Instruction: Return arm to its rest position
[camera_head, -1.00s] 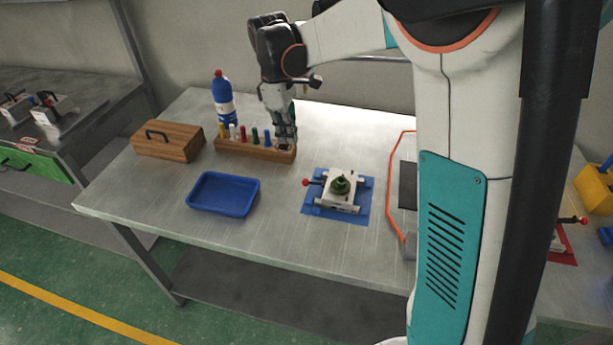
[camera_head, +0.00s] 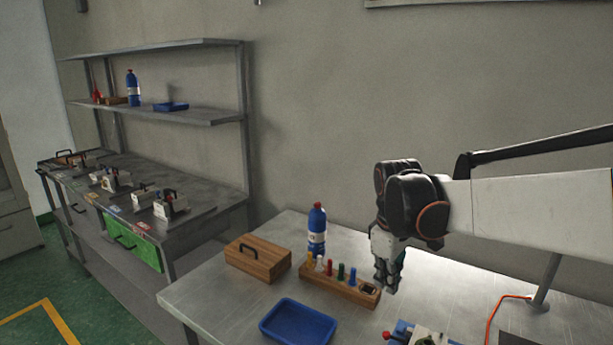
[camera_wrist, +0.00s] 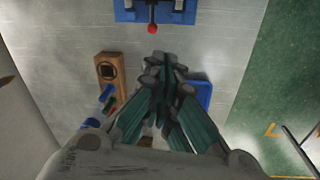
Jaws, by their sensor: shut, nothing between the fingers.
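My gripper (camera_head: 388,284) is shut and empty. In the head view it hangs from my wrist, pointing down, beside the right end of a wooden rack (camera_head: 340,287). The rack holds several coloured pegs, and a dark square recess shows at its right end. In the wrist view my gripper's fingers (camera_wrist: 158,62) are together above the table, with the rack (camera_wrist: 108,72) to their left and a blue tray (camera_wrist: 204,93) partly hidden behind them to their right.
A blue bottle (camera_head: 317,229) and a wooden box with a handle (camera_head: 257,258) stand near the rack. The blue tray (camera_head: 298,323) lies in front. A fixture on a blue mat (camera_head: 402,330) is at the lower edge. A shelved bench (camera_head: 150,172) stands at left.

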